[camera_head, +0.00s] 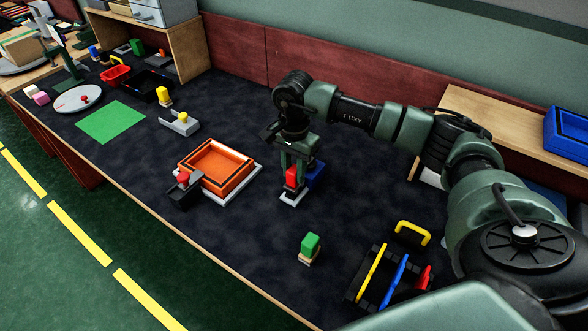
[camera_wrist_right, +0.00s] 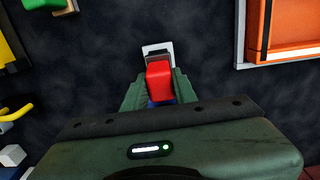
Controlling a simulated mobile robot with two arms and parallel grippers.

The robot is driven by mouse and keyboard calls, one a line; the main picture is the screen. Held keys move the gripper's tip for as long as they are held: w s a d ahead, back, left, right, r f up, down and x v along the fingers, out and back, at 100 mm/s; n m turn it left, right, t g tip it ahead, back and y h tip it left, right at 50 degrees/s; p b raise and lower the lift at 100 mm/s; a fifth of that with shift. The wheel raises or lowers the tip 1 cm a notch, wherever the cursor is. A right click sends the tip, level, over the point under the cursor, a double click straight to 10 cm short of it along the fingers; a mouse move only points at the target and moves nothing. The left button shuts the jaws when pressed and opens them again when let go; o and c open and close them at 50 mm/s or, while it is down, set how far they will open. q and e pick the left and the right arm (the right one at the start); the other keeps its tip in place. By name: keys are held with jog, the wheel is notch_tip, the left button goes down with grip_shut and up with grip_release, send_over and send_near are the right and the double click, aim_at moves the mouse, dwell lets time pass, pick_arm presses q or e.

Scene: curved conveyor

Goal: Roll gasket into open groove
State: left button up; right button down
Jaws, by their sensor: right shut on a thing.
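An orange square frame (camera_head: 214,164) sits on a white plate in the middle of the table. A dark line runs around its rim; I cannot tell whether this is the open groove or a gasket in it. The frame's edge also shows in the right wrist view (camera_wrist_right: 285,30). My right gripper (camera_head: 293,168) points down, right of the frame and apart from it, shut on a red block (camera_head: 292,177). The block also shows between the fingers in the wrist view (camera_wrist_right: 159,80), with a pale flat plate (camera_wrist_right: 153,48) by it. My left gripper is not in view.
A red-topped dark piece (camera_head: 183,190) stands at the frame's near left corner. A blue block (camera_head: 315,175) is just right of my gripper. A green block (camera_head: 310,243) and a rack with yellow, blue and red strips (camera_head: 395,275) lie nearer.

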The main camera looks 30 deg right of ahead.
jog(key=shift+f+b, duration=0.55)
dwell(1.9)
jog(key=shift+r, duration=0.1)
jog(key=shift+r+p, duration=2.05)
jog(key=shift+r, duration=1.4)
